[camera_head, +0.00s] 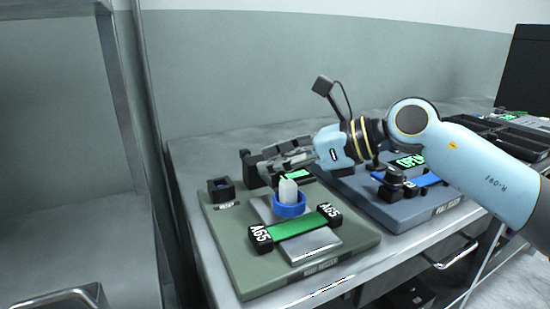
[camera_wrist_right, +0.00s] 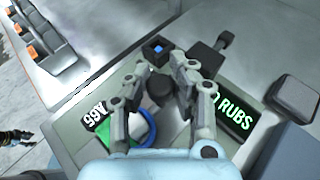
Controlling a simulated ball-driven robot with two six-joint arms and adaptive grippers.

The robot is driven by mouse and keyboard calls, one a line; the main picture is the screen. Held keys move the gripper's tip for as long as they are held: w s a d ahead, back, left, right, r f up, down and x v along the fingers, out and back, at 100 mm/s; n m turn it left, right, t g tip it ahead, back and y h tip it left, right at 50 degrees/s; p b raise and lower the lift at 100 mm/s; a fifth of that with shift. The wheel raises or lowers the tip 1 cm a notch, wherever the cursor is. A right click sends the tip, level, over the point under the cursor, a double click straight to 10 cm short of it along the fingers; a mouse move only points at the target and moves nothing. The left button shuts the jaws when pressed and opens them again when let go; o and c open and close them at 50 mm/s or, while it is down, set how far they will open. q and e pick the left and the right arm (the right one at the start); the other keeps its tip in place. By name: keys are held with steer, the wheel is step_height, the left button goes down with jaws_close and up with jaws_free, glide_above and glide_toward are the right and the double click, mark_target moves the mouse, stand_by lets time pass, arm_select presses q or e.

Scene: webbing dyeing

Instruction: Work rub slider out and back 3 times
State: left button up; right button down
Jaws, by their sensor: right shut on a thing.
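The green-grey rub board (camera_head: 222,248) lies on the bench in the head view. A green webbing strip (camera_head: 297,228) crosses a metal plate on it, between black end blocks marked A65. A white peg (camera_head: 288,188) stands in a blue ring (camera_head: 291,206) just behind the strip. My right gripper (camera_head: 268,165) is low at the back of the board. In the right wrist view its fingers are around a dark knob (camera_wrist_right: 160,92), which looks like the rub slider's handle. A blue ring (camera_wrist_right: 148,127) shows beside it. My left gripper is not in view.
A lit green counter (camera_wrist_right: 230,112) reads RUBS, its digit partly hidden. A small black box (camera_head: 221,190) sits at the board's back left corner. A blue-grey board (camera_head: 385,212) with a dark device stands close on the right. A grey wall rises behind the bench.

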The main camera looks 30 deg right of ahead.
steer(key=shift+w, duration=0.4)
steer(key=c, duration=1.6)
jaws_free()
steer(key=shift+w, duration=0.25)
steer(key=o, duration=0.5)
steer(key=shift+s, duration=0.25)
steer(key=shift+c, duration=0.2)
steer(key=shift+o, duration=0.4)
steer(key=shift+w, duration=0.1)
steer(key=shift+d, duration=0.1)
steer(key=v, duration=0.5)
steer(key=shift+s+d, duration=0.2)
steer(key=shift+s, duration=0.1)
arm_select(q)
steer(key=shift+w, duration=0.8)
arm_select(e)
steer(key=shift+v, duration=0.85)
steer(key=shift+r, duration=0.1)
